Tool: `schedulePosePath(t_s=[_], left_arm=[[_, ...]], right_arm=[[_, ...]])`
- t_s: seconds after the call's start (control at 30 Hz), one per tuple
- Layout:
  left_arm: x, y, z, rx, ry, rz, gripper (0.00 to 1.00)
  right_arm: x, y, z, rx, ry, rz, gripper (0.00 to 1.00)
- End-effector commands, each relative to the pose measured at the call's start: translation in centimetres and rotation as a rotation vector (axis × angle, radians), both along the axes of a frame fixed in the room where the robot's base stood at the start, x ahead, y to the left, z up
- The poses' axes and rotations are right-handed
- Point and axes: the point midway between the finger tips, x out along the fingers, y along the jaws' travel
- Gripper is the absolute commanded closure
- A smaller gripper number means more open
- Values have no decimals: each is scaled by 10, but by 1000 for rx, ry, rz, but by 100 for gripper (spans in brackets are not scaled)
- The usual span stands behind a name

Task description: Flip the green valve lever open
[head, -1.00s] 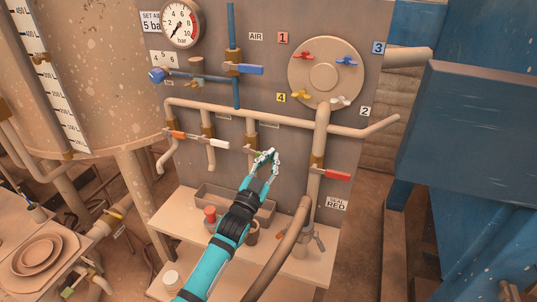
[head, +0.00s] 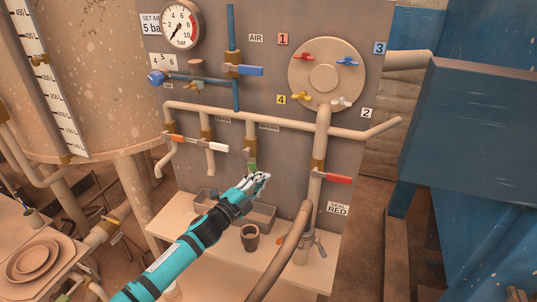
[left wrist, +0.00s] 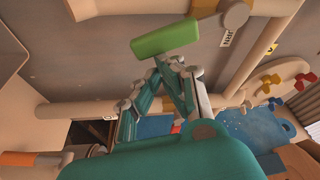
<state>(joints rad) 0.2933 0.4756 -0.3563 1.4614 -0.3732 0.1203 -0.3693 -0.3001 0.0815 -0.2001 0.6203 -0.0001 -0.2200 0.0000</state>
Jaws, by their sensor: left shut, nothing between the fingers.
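The green valve lever (head: 252,167) shows as a small patch on a pipe at the middle of the grey panel, just above my left gripper (head: 262,178) in the head view. Part of it is hidden there. In the left wrist view the green lever (left wrist: 165,40) is a long bar reaching left from its round valve. My left gripper (left wrist: 170,64) is shut and empty, its fingertips close to the bar's edge. I cannot tell whether they touch it. My right gripper is not in view.
An orange lever (head: 175,138), a white lever (head: 217,147) and a red lever (head: 338,180) sit on neighbouring pipes. A curved hose (head: 285,250) rises right of my arm. A dark cup (head: 250,238) stands on the shelf below.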

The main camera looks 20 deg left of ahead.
Motion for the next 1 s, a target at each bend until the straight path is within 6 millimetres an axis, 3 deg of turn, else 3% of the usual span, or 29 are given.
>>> schedulePosePath(t_s=[0.43, 1.0], left_arm=[[1, 22, -11, 288, -10, 2, 100], [1, 26, -15, 353, -11, 1, 100]], right_arm=[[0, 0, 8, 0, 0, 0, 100], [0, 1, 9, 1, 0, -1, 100]])
